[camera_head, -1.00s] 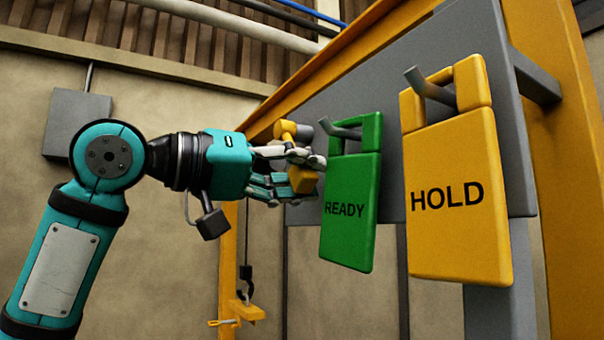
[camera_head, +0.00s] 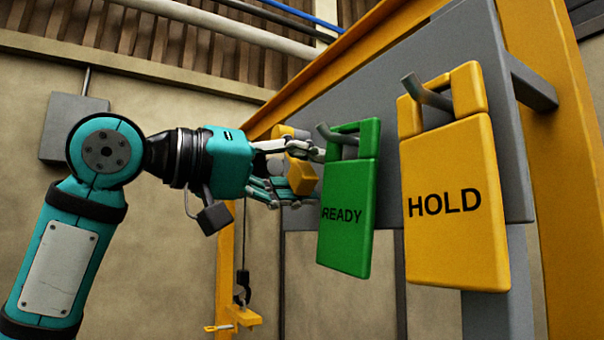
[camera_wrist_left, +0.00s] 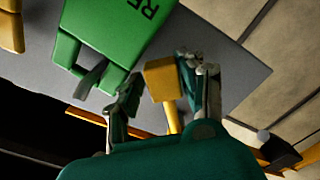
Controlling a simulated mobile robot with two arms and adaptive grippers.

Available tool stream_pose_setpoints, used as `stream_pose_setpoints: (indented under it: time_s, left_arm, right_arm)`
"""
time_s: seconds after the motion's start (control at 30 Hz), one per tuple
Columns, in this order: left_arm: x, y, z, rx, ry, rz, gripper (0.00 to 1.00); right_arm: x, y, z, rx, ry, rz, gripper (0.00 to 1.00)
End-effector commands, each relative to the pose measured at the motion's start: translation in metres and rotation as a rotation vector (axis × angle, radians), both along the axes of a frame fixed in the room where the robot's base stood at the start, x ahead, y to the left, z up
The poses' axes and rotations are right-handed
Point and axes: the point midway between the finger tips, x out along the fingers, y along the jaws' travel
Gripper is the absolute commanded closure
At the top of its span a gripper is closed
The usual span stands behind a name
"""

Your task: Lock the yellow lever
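The yellow lever (camera_head: 301,178) is by the left end of the grey panel, beyond the green sign. Its block-shaped end shows between the fingers of my left gripper (camera_head: 306,174). In the left wrist view the lever (camera_wrist_left: 163,82) stands between the two fingers of the gripper (camera_wrist_left: 160,92). A gap shows on the left finger's side. The right finger is close beside the lever, and I cannot tell if it touches. The gripper looks open around the lever. The lever's pivot is partly hidden by the fingers. My right gripper is not in view.
A green READY sign (camera_head: 344,215) hangs on a hook just right of my left gripper, very near the fingertips. A yellow HOLD sign (camera_head: 450,210) hangs farther right. Both are in front of the grey panel (camera_head: 455,65). A yellow beam (camera_head: 340,65) runs above.

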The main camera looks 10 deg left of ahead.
Motion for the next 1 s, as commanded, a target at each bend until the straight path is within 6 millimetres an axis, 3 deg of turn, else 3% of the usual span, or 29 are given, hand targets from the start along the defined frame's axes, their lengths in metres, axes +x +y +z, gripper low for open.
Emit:
stream_pose_setpoints:
  time_s: [0.47,1.0]
  left_arm:
    - [0.008,0.007,-0.009,0.072,-0.099,0.001,0.62]
    - [-0.057,0.094,-0.010,0.071,-0.104,0.002,0.62]
  right_arm:
    - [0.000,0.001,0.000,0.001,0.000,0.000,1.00]
    - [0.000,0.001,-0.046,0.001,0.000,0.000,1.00]
